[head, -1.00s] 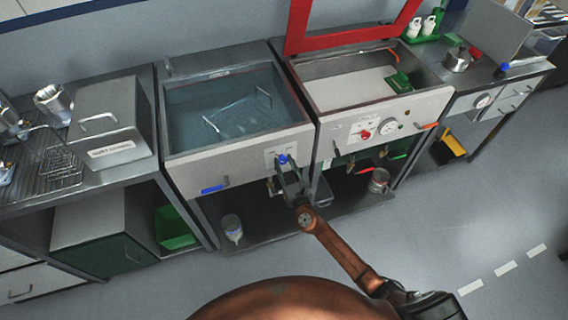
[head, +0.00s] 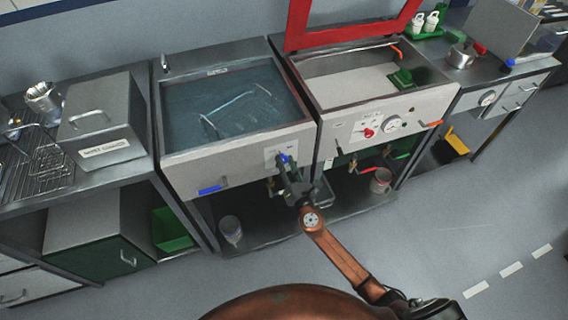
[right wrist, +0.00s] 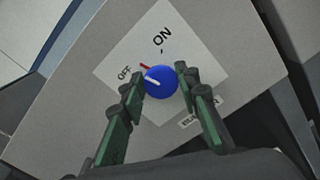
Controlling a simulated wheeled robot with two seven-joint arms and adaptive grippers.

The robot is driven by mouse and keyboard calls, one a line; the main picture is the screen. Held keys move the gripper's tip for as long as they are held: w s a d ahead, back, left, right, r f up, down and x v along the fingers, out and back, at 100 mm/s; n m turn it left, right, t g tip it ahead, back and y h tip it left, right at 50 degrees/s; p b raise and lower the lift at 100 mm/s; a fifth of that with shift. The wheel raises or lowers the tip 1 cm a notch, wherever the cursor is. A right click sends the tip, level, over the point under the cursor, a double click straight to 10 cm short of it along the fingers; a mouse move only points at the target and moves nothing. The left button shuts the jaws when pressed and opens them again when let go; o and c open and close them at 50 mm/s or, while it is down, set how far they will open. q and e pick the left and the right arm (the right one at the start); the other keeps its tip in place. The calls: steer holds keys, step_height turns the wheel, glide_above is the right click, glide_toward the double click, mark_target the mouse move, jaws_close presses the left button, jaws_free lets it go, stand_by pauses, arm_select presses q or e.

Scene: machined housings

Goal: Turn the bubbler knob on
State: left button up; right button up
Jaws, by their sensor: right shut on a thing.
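The bubbler knob is a round blue knob (right wrist: 160,83) with a white pointer line, on a white label of the left tank's front panel. In the right wrist view the pointer aims up-left, towards the OFF side near a red mark; ON is printed above the knob. My right gripper (right wrist: 160,76) has one green finger on each side of the knob and is shut on it. In the head view the right gripper (head: 287,168) reaches up to the knob, partly covering it. My left gripper is not in view.
The left tank (head: 235,105) holds water and a wire rack. A second basin (head: 355,88) with a raised red-framed lid stands to its right, with a red knob (head: 368,133) and a gauge. A blue handle (head: 209,190) is on the left panel. Pipes and valves sit below.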

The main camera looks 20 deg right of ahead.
steer(key=m+b, duration=0.1)
steer(key=m, duration=0.1)
steer(key=m+b, duration=0.1)
steer(key=shift+f+m, duration=0.3)
steer(key=shift+m, duration=0.1)
steer(key=m+b, duration=0.1)
steer(key=m, duration=0.1)
steer(key=shift+m, duration=0.4)
steer(key=m, duration=0.2)
steer(key=shift+d+m, duration=0.1)
steer(key=shift+m, duration=0.2)
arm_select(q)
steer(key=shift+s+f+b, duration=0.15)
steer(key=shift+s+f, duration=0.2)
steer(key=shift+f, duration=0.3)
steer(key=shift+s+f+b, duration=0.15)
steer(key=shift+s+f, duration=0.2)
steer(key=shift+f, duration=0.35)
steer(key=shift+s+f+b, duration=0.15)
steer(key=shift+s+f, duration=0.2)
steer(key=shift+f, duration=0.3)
arm_select(e)
steer(key=shift+m, duration=1.5)
steer(key=o, duration=1.1)
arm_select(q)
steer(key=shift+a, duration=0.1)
arm_select(e)
steer(key=shift+r, duration=0.1)
